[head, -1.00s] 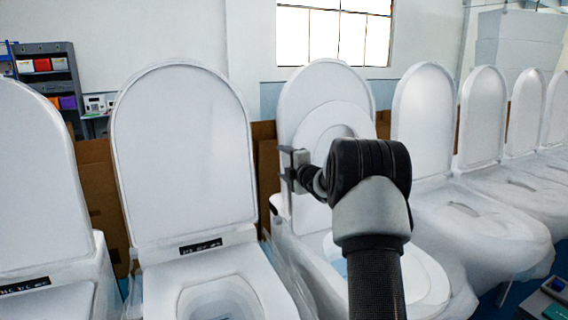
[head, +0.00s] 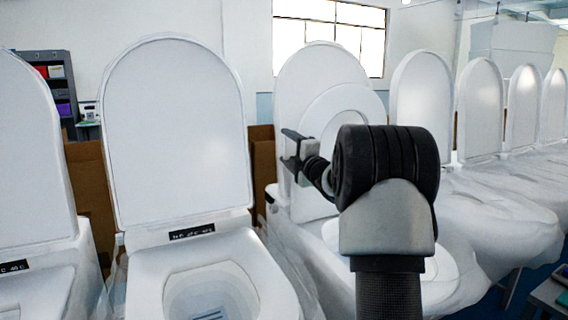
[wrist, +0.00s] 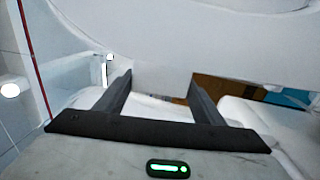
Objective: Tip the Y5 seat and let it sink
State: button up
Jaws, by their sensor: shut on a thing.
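The seat (head: 325,112) is a white ring on the third toilet from the left, raised and tilted forward of the upright white lid (head: 312,62) behind it. I see no Y5 label. My gripper (head: 289,146) is shut on the seat at its left edge. My arm hides the seat's lower right part and much of the bowl. In the wrist view, my gripper's two dark fingers (wrist: 160,92) reach up to a broad white surface; the exact contact is hard to see.
A toilet with its lid up (head: 178,130) stands close on the left. More white toilets (head: 480,205) in plastic wrap line the right. Cardboard (head: 262,165) stands behind the row. A dark table edge (head: 552,297) shows at the lower right.

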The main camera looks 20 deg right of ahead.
jog(key=shift+s+b, duration=0.4)
jog(key=shift+s, duration=0.1)
jog(key=shift+f, duration=0.1)
